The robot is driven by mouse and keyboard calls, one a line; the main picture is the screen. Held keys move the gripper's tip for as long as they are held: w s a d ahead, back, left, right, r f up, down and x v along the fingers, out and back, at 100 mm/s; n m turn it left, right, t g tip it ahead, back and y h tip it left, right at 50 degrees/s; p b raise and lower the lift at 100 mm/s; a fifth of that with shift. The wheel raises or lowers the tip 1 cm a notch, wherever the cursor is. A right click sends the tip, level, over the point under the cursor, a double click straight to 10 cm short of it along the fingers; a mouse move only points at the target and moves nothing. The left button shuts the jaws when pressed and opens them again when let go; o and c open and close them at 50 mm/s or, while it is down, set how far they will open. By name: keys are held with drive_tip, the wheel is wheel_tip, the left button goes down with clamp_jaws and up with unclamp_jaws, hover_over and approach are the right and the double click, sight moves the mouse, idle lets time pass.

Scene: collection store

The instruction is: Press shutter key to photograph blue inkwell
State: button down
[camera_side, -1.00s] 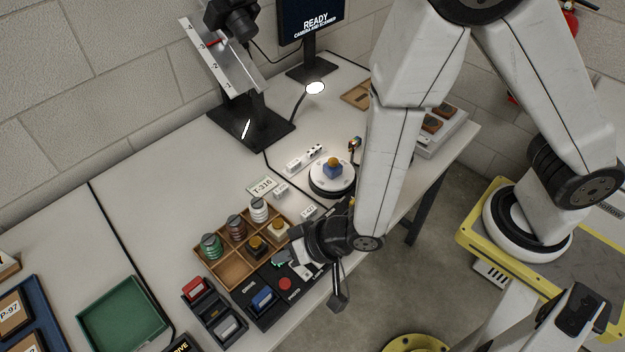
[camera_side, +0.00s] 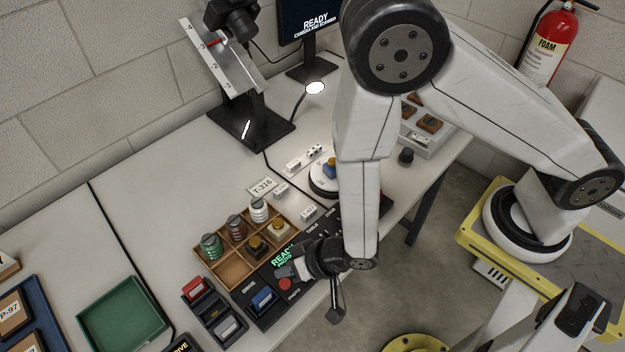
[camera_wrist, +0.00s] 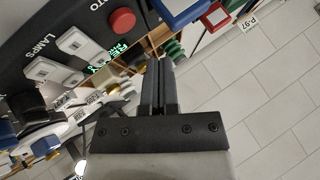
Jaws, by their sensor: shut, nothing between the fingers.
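The blue inkwell (camera_side: 330,169) stands on the round white turntable (camera_side: 322,187), partly hidden behind my arm in the side view. A round red key (camera_side: 285,284) sits on the black control panel (camera_side: 262,318); it also shows in the wrist view (camera_wrist: 122,20), beside lettering that ends in "OTO". My gripper (camera_side: 278,272) is shut and empty, close by the red key on its far side in the side view. In the wrist view the closed fingers (camera_wrist: 158,66) appear below and right of the key, apart from it in the picture. I cannot tell their height above the panel.
A blue key (camera_side: 263,299) is left of the red one. White lamp switches (camera_wrist: 55,71) and a green lit display (camera_side: 284,255) are near my gripper. A camera (camera_side: 232,17) overhangs the bench; the monitor (camera_side: 312,22) reads "READY".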

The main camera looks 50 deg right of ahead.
drive_tip(key=shift+f, duration=1.4)
drive_tip(key=shift+f, duration=0.85)
idle(2.2)
drive_tip(key=shift+r, duration=0.85)
drive_tip(key=shift+r, duration=0.15)
drive_tip(key=shift+r, duration=2.4)
